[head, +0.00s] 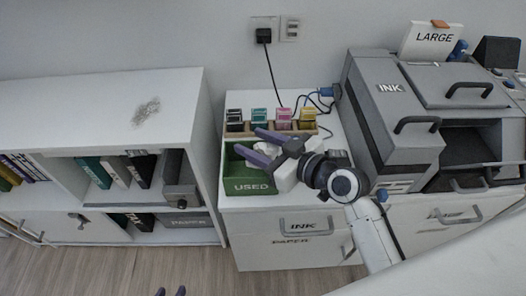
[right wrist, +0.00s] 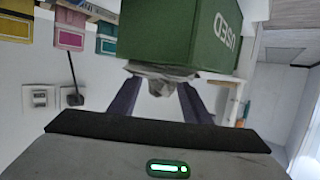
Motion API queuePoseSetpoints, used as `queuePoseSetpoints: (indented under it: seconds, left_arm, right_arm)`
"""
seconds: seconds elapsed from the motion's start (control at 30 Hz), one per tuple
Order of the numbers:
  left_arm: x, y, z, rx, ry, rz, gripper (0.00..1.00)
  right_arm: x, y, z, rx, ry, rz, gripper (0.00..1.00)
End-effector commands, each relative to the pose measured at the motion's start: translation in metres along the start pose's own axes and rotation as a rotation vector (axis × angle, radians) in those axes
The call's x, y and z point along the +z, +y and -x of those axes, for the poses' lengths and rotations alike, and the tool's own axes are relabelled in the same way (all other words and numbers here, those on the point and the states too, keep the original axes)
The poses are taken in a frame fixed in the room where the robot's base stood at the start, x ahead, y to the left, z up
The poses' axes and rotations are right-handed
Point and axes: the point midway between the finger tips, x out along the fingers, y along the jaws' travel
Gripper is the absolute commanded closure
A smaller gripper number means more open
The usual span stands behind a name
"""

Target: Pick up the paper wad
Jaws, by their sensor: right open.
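The paper wad (right wrist: 158,80) is a crumpled grey-white lump in the right wrist view, by the edge of the green bin marked USED (right wrist: 190,40). The same bin (head: 252,185) shows in the head view on the drawer cabinet. A pale patch of the wad (head: 267,148) shows between my right fingers there. My right gripper (head: 247,139) reaches over the bin from the right, with its purple fingers apart on either side of the wad. It also shows in the right wrist view (right wrist: 156,88).
A rack of colored ink cartridges (head: 272,123) stands just behind the bin. The grey INK machine (head: 390,110) stands close to the right of my right arm. A white shelf (head: 100,105) with books and a grey smudge on its top stands at left.

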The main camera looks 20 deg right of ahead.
Motion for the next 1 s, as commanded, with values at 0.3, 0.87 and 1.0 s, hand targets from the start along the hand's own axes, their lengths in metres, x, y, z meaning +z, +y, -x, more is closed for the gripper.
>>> queuePoseSetpoints:
  seconds: [0.3,0.87,1.0]
  left_arm:
    - [-0.012,-0.001,-0.002,-0.001,0.022,-0.004,0.69]
    - [-0.01,-0.001,0.0,0.0,0.018,-0.004,0.69]
    - [-0.01,-0.001,0.003,-0.001,0.012,-0.003,0.69]
  right_arm:
    - [0.0,0.0,-0.014,0.0,-0.001,0.001,0.56]
    - [-0.001,0.0,-0.013,0.0,0.0,0.001,1.0]
    - [-0.016,0.0,-0.009,-0.001,0.003,0.003,1.0]
